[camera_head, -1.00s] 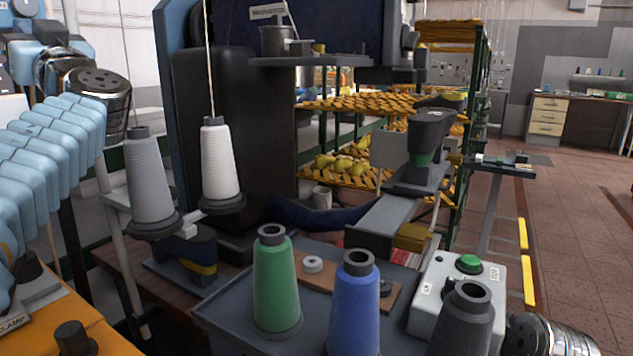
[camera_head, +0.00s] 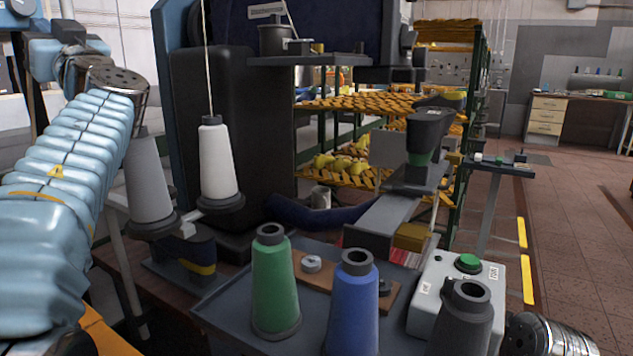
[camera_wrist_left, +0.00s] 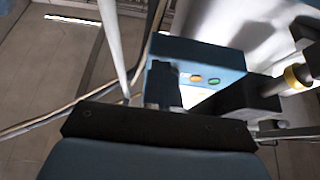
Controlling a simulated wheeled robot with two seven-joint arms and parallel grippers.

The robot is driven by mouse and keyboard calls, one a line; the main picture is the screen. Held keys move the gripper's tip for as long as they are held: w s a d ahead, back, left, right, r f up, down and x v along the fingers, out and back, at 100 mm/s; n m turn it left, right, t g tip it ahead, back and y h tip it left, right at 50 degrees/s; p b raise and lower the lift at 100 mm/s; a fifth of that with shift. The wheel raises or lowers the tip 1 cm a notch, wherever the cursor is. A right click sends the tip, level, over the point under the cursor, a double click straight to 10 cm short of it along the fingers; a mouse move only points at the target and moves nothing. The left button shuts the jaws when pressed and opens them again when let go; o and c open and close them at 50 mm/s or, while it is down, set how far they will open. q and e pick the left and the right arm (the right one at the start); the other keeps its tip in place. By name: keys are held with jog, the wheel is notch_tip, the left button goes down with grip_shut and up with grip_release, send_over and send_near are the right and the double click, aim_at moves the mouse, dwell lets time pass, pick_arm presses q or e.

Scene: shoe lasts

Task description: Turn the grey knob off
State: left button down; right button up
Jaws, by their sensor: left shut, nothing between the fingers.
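I cannot make out a grey knob for certain in either view. In the left wrist view my left gripper (camera_wrist_left: 165,75) is shut and empty, its dark fingers in front of a blue box (camera_wrist_left: 222,62) with an orange button (camera_wrist_left: 196,79) and a green button (camera_wrist_left: 214,81). The fingers cover part of the box's face, and I cannot tell whether they touch it. In the head view my left gripper (camera_head: 68,30) is at the top left, beyond the light blue sleeved arm, and small.
A pale control box (camera_head: 430,318) with a green button (camera_head: 468,263) stands at the front right. Green (camera_head: 275,285), blue (camera_head: 353,305), white (camera_head: 218,165) and grey (camera_head: 149,185) thread cones stand around the dark machine. Open floor (camera_head: 580,230) lies on the right.

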dwell(0.4)
pick_arm(q)
jog(key=s+d+b, duration=0.2)
jog(key=d+b, duration=0.1)
jog(key=d, duration=0.2)
jog(key=shift+s+d+f, duration=0.2)
jog(key=shift+s+f, duration=0.1)
jog(key=shift+s, duration=0.05)
dwell(0.3)
